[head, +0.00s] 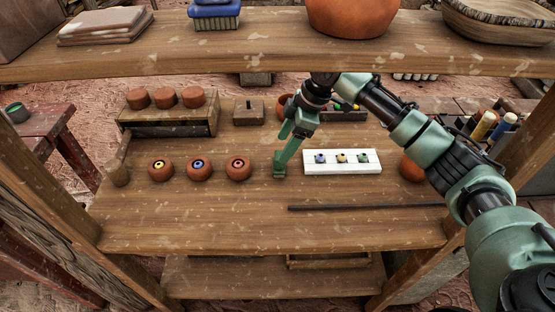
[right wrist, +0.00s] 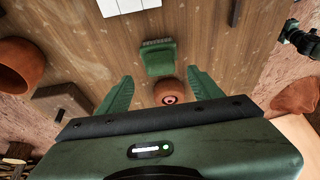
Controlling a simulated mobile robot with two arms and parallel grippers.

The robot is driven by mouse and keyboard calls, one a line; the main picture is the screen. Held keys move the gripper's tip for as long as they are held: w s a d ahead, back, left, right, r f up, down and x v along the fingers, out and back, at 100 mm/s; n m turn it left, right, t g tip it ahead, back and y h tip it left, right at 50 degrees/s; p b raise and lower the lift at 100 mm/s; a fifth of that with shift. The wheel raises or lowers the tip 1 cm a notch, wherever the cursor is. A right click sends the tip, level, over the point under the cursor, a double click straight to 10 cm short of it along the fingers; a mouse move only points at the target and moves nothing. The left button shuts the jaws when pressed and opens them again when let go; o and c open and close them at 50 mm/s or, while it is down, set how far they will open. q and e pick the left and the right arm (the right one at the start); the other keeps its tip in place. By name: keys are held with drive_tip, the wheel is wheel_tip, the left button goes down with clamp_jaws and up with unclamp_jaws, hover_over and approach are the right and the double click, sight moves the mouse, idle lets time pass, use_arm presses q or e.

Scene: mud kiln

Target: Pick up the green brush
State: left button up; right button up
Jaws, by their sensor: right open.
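The green brush (right wrist: 159,60) lies on the wooden middle shelf in the right wrist view, a dark green block with a bristled far edge. In the head view it is a small green shape (head: 279,171) at the tip of my right gripper (head: 283,155), partly covered by it. My right gripper (right wrist: 160,76) is open, its two green fingers on either side of the line to the brush. The brush shows just ahead of the gap between them; I cannot tell whether they touch it. My left gripper is not in view.
Three clay cups (head: 238,168) with coloured centres stand left of the brush. A white board (head: 343,169) with small pieces lies to the right, with a dark rod (head: 360,207) in front.

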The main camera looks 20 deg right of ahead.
drive_tip(key=shift+x, duration=1.2)
drive_tip(key=x, duration=0.2)
drive_tip(key=shift+f+p, duration=0.35)
drive_tip(key=shift+f, duration=0.05)
clamp_jaws()
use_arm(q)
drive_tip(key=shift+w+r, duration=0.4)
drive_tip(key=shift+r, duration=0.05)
use_arm(e)
drive_tip(key=shift+r, duration=0.2)
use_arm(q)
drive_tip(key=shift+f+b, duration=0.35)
use_arm(e)
wheel_tip(320, 180, up, 10)
drive_tip(key=shift+f, duration=0.2)
